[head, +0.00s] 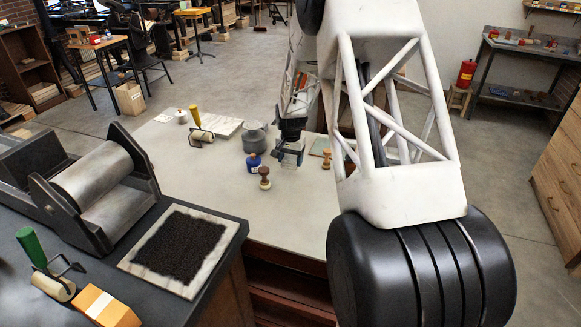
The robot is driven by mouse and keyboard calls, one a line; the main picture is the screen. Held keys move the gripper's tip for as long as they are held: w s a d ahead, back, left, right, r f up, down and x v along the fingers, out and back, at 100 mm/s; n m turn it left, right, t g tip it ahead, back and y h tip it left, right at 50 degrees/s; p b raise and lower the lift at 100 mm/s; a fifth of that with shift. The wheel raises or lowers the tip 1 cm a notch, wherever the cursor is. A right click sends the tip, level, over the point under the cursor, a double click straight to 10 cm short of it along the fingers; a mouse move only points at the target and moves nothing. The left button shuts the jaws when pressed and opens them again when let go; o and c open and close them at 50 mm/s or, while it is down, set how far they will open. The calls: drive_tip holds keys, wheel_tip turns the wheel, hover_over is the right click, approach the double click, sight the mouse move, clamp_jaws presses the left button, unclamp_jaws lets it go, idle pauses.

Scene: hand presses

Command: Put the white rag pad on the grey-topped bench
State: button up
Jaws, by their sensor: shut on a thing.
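My gripper (289,155) is low over the pale grey-topped bench (215,172) in the middle of the head view, pointing down. It is shut on a small pale thing between its fingers, which looks like the white rag pad (288,158). The fingers hide most of it, and I cannot tell whether it touches the bench top. A blue bottle (253,163) and a wooden-handled stamp (264,179) stand just left and in front of my gripper. A grey round pot (255,138) is left of it.
White sheets (222,126), a yellow-handled roller (200,132) and a small white jar (181,117) lie farther back left. A dark bench with a press (95,190) and inked slab (180,250) fills the lower left.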

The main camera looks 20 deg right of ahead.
sight(291, 166)
drive_tip(key=shift+f, duration=1.75)
drive_tip(key=shift+f, duration=0.1)
drive_tip(key=o, duration=0.9)
drive_tip(key=shift+o, duration=0.2)
wheel_tip(291, 166, up, 12)
drive_tip(key=shift+r, duration=0.1)
drive_tip(key=shift+s+a+r, duration=0.1)
